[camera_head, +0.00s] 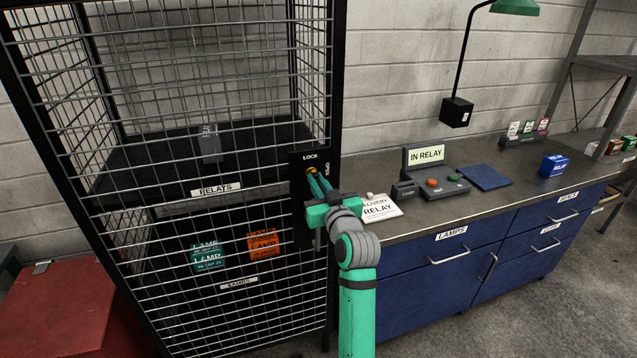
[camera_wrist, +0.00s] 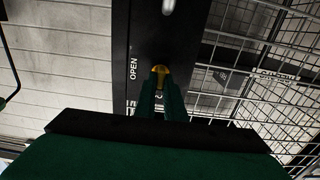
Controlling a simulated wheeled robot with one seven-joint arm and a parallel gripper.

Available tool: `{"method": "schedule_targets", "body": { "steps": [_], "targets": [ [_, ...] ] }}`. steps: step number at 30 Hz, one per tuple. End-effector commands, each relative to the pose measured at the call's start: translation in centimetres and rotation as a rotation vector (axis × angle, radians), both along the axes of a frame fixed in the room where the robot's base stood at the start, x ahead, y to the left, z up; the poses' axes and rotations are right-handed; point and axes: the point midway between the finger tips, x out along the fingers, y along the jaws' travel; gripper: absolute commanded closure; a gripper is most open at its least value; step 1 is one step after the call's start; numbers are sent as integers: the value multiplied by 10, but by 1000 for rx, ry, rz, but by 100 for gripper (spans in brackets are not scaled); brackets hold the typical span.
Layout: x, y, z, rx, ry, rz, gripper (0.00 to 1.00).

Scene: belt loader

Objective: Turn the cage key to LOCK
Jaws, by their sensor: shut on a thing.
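The cage key (camera_head: 310,171) is a small yellow key on the black lock plate (camera_head: 298,200) at the cage's right front post. LOCK is printed above the key and OPEN to its right. The wrist view shows the yellow key (camera_wrist: 160,71) between my fingertips, with OPEN printed to its left on the plate (camera_wrist: 140,30). My gripper (camera_head: 317,183) is shut on the key, its green fingers reaching up to the plate. In the wrist view my gripper (camera_wrist: 160,88) covers part of the lettering below the key. The key's exact angle is hard to tell.
The wire cage (camera_head: 212,190) holds a grey box (camera_head: 210,143) above and teal (camera_head: 207,257) and orange (camera_head: 263,244) boxes below. Right of it, the blue workbench (camera_head: 430,292) carries a delivery card (camera_head: 381,211), a console reading IN RELAY (camera_head: 446,187) and a blue mat (camera_head: 484,177).

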Motion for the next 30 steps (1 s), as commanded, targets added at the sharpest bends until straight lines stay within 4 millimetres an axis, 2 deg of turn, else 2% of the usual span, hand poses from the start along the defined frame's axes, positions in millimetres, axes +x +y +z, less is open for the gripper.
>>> {"method": "schedule_targets", "body": {
  "steps": [1,13,15,16,26,30],
  "targets": [
    [1,2,-5,-7,9,3,100],
    [1,1,-6,-13,10,2,100],
    [1,1,-6,-11,9,2,79],
    [1,1,-6,-11,9,2,72],
    [-1,-1,-2,-10,2,0,72],
    [-13,-5,-3,-9,2,-1,72]
  ]
}}
